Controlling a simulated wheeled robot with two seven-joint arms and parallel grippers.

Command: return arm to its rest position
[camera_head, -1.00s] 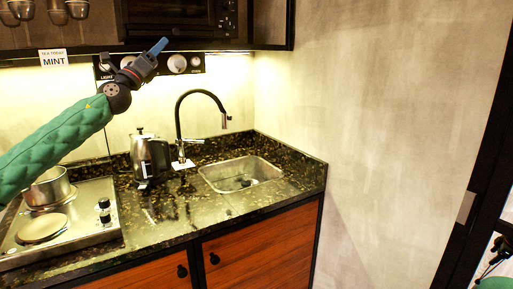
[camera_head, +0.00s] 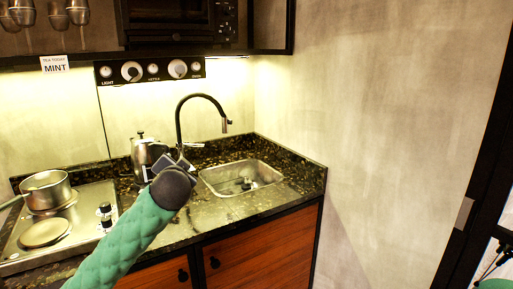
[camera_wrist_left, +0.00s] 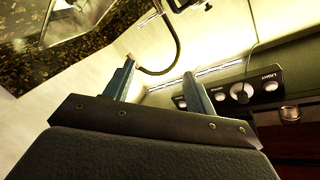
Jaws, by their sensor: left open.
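My left arm, in a green quilted sleeve, comes up from the bottom left of the head view. Its gripper (camera_head: 174,164) is over the counter, in front of the kettle and beside the tap's base in the picture, partly hidden by the dark wrist joint. In the left wrist view, the two blue-grey fingers (camera_wrist_left: 161,85) stand apart with nothing between them, so it is open and empty. At the head view's bottom right edge a bit of green shows; no right gripper can be made out there.
A metal kettle (camera_head: 139,150), a black tap (camera_head: 179,118) and a sink (camera_head: 265,172) are close by. A pot (camera_head: 47,190) stands on the hob (camera_head: 20,255) at left. The control panel (camera_head: 150,70) is on the back wall. Open space lies right of the counter.

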